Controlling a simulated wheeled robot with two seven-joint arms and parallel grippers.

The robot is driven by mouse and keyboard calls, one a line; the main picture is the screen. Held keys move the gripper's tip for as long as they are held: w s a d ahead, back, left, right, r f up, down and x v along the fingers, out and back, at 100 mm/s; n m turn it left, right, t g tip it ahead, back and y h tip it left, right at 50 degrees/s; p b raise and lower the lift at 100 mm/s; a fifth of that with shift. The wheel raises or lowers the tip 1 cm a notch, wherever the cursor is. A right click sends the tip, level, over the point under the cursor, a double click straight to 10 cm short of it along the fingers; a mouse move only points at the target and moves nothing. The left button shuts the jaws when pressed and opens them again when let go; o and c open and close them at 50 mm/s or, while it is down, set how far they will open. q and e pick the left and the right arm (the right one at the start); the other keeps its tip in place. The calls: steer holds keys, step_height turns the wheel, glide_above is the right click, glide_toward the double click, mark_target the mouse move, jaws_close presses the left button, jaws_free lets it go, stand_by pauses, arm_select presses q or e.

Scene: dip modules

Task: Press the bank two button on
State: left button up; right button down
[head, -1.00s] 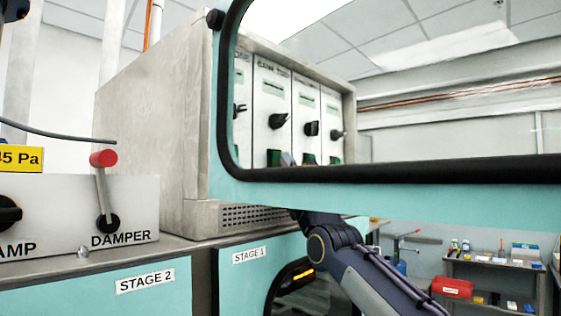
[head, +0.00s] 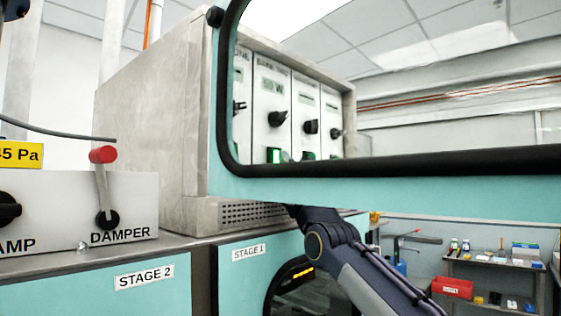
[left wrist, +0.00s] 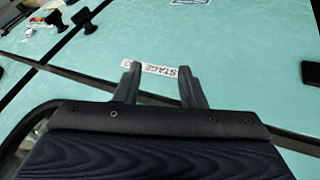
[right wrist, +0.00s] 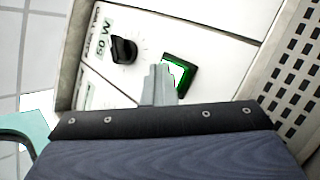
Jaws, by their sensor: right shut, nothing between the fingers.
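The bank two module (head: 272,105) is the second panel in the metal cabinet, seen through the window frame in the head view. The right wrist view shows a panel with a lit "50 W" display (right wrist: 103,37), a black knob (right wrist: 124,50) and a square button (right wrist: 179,73) with a bright white face and green edge. My right gripper (right wrist: 160,72) is shut and empty, its tips at the button's left edge in that view; I cannot tell whether they touch it. My left gripper (left wrist: 160,82) is open and empty above a teal surface with a STAGE label.
The teal window frame (head: 400,180) stands in front of the cabinet (head: 155,125). Neighbouring modules (head: 305,115) have similar knobs and buttons. A damper lever with a red knob (head: 103,155) is at the left. A cart with a red box (head: 452,287) stands at the right.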

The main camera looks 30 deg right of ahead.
steer(key=shift+f, duration=0.1)
steer(key=shift+s+d+b, duration=0.35)
steer(key=shift+s, duration=0.55)
steer(key=shift+s+d+b, duration=0.35)
steer(key=shift+s+d, duration=0.05)
steer(key=shift+s, duration=0.55)
steer(key=shift+s+d+b, duration=0.35)
steer(key=shift+s, duration=0.55)
